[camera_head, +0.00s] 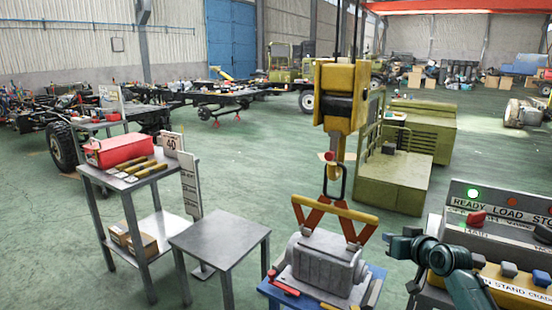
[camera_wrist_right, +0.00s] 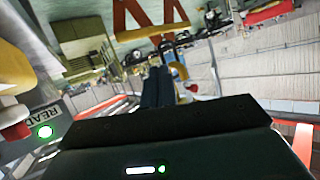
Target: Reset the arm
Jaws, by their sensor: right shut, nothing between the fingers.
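My right arm comes in at the lower right of the head view, dark teal. Its gripper (camera_head: 388,238) points left, between the control panel (camera_head: 500,235) and the grey cast block (camera_head: 325,262) hanging below the hoist or standing on the blue stand. In the wrist view the two dark fingers (camera_wrist_right: 157,88) are together, with nothing between them. The gripper appears apart from the panel's knobs. My left gripper is in neither view.
A yellow crane hook block (camera_head: 341,95) with an orange lifting clamp (camera_head: 335,212) is above the cast block. A bare grey table (camera_head: 220,240) and a shelf cart with a red toolbox (camera_head: 118,150) stand left. The panel shows a lit green lamp (camera_head: 473,194). Green floor is open behind.

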